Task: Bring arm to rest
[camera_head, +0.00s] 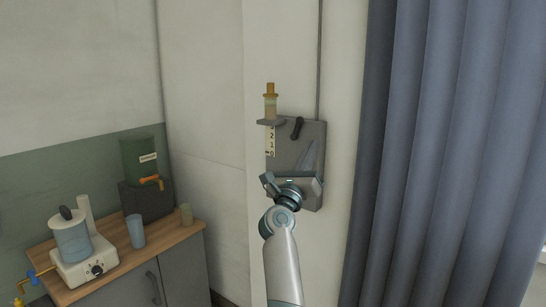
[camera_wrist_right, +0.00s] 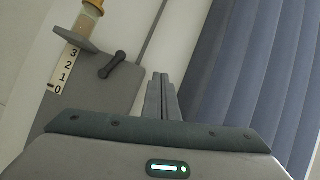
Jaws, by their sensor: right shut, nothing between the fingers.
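My right arm (camera_head: 283,262) rises from the bottom middle of the head view. Its gripper (camera_head: 311,150) points upward in front of a grey wall panel (camera_head: 285,147). In the right wrist view the gripper's two fingers (camera_wrist_right: 160,77) are together and empty. They appear beside the lower right of the panel, which shows there too (camera_wrist_right: 95,85); I cannot tell the gap in depth. My left gripper is in neither view.
The panel carries a dark lever (camera_head: 297,128), a number scale (camera_head: 270,142) and a yellow-capped tube (camera_head: 270,104). A blue-grey curtain (camera_head: 440,150) hangs at right. A wooden counter (camera_head: 115,262) at left holds a green dispenser (camera_head: 138,158), a white appliance (camera_head: 84,264) and cups.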

